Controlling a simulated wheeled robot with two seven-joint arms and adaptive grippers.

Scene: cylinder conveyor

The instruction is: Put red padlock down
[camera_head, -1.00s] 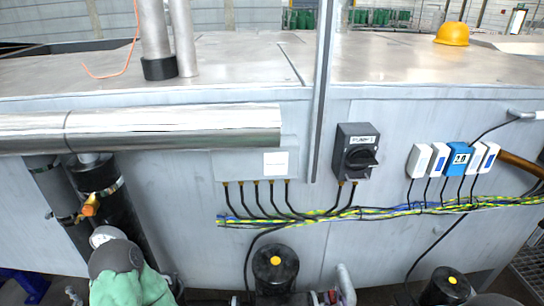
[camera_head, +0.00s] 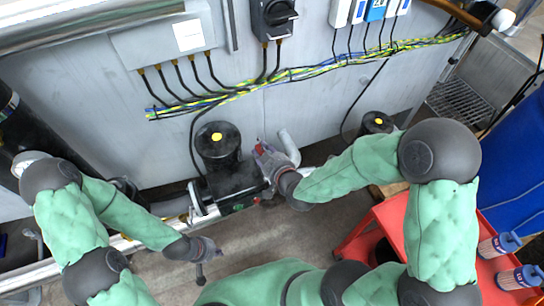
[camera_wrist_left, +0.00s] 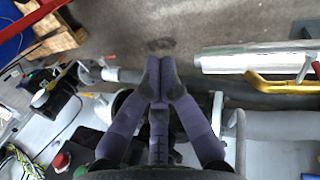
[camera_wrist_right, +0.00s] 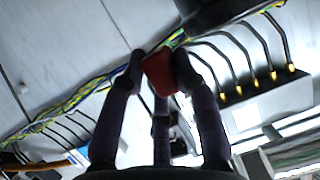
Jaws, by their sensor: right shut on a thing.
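The red padlock (camera_wrist_right: 159,73) is between the fingertips of my right gripper (camera_wrist_right: 158,70), which is shut on it, in the right wrist view. In the head view my right gripper (camera_head: 264,155) is in front of the grey machine wall, just right of the black pump motor (camera_head: 218,145); the padlock is mostly hidden by the fingers there. My left gripper (camera_head: 208,250) is low at the left of centre, over the floor. In the left wrist view its fingertips (camera_wrist_left: 160,78) are together with nothing seen between them.
A red cart (camera_head: 352,240) with filter cylinders (camera_head: 500,245) is at the lower right, beside a blue container (camera_head: 505,150). Yellow-green cables (camera_head: 300,75) run along the wall above. A yellow handle (camera_wrist_left: 284,83) and pipes lie near my left gripper.

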